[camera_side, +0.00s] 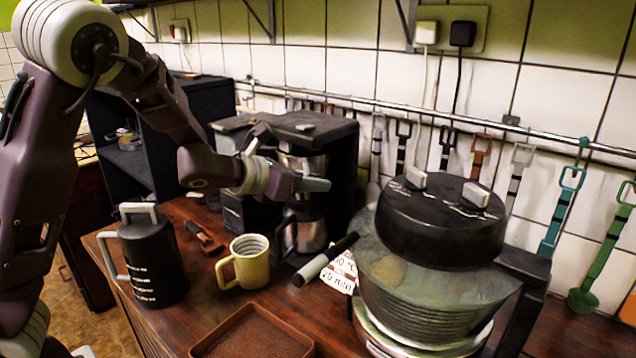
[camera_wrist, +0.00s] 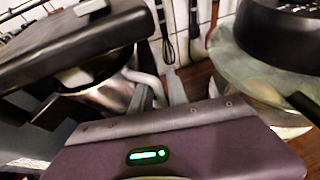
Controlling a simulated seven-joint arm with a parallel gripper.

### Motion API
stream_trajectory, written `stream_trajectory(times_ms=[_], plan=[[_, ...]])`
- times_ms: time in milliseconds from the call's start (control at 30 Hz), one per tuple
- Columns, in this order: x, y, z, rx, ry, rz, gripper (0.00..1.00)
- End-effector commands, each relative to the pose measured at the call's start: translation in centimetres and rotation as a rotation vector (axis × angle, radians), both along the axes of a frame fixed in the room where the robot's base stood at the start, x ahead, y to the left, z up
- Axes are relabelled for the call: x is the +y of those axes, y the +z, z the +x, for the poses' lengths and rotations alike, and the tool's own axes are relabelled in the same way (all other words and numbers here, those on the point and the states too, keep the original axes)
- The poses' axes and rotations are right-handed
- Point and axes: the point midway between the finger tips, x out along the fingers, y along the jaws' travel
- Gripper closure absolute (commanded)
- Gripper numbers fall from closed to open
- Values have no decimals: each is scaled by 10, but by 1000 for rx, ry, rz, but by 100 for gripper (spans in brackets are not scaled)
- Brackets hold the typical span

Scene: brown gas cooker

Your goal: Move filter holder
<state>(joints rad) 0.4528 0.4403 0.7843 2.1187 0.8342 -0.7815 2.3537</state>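The filter holder appears to be the silver metal part (camera_wrist: 112,92) under the coffee machine's black top in the wrist view. A pale curved handle (camera_wrist: 148,82) runs from it to my fingers. In the side view the metal part (camera_side: 303,163) shows in the machine's front opening, partly behind my gripper. My gripper (camera_side: 315,184) is level in front of the machine. In the wrist view my gripper's grey fingers (camera_wrist: 163,93) stand a little apart at the handle. I cannot tell whether they touch it.
The coffee machine (camera_side: 330,134) holds a dark jug (camera_side: 308,224). A black canister (camera_side: 153,262), yellow mug (camera_side: 249,264), brown tray (camera_side: 224,334), marker (camera_side: 325,259) and large glass appliance with black lid (camera_side: 440,222) crowd the wooden counter. Utensils hang from a wall rail (camera_side: 400,115).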

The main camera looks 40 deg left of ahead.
Motion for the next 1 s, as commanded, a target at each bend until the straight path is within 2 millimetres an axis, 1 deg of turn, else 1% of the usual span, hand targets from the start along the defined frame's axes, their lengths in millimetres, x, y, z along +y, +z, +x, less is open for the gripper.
stream_trajectory(times_ms=[33, 133, 367, 400, 467, 1000], plan=[[-1, -3, 6, 1, 1, 1, 80], [-2, -5, 12, 0, 2, -1, 80], [-2, -5, 13, 0, 2, -3, 80], [-2, -5, 13, 0, 3, -4, 88], [-2, -5, 13, 0, 3, -4, 100], [-2, -5, 12, 0, 3, -4, 100]])
